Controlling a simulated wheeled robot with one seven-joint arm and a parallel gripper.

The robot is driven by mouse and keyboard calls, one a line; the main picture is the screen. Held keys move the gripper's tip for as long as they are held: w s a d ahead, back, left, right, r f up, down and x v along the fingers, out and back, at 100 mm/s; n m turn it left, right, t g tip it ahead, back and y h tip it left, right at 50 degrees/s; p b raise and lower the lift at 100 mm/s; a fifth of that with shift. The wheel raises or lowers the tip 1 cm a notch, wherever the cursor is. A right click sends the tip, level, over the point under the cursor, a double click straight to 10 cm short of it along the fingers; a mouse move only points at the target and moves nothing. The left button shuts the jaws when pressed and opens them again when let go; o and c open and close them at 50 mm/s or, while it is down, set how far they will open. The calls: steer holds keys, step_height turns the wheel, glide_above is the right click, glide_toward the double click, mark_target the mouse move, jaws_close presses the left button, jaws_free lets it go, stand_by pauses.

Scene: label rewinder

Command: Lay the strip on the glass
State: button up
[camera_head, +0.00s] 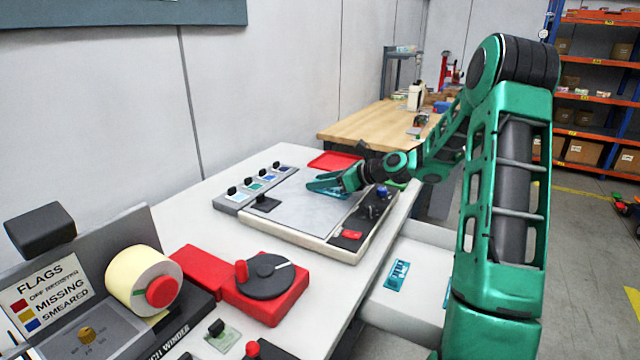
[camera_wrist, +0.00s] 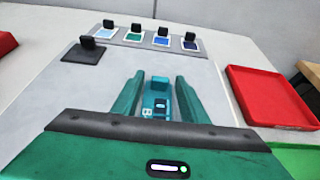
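The strip (camera_wrist: 161,88) is teal with dark and light print. In the wrist view it lies between my gripper's two fingers, with a narrow grey gap on each side. My gripper (camera_wrist: 160,80) is open around it, pointing down at the pale grey glass (camera_wrist: 215,80). The strip looks to be on or just over the glass; I cannot tell which. In the head view my gripper (camera_head: 322,184) is over the far right part of the glass (camera_head: 298,212) and hides most of the strip. Another teal printed piece (camera_head: 398,275) lies on the white surface below the bench.
A black-handled piece (camera_head: 265,203) sits at the glass's left edge. A row of colour swatches with black knobs (camera_head: 262,182) stands behind it. A red tray (camera_head: 334,160) lies beyond. A red button (camera_head: 352,234) and dark knobs line the right edge. The red winder (camera_head: 266,288) stands nearer.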

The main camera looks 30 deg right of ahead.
steer(key=v, duration=1.2)
steer(key=shift+d, duration=0.1)
steer(key=shift+s, duration=0.1)
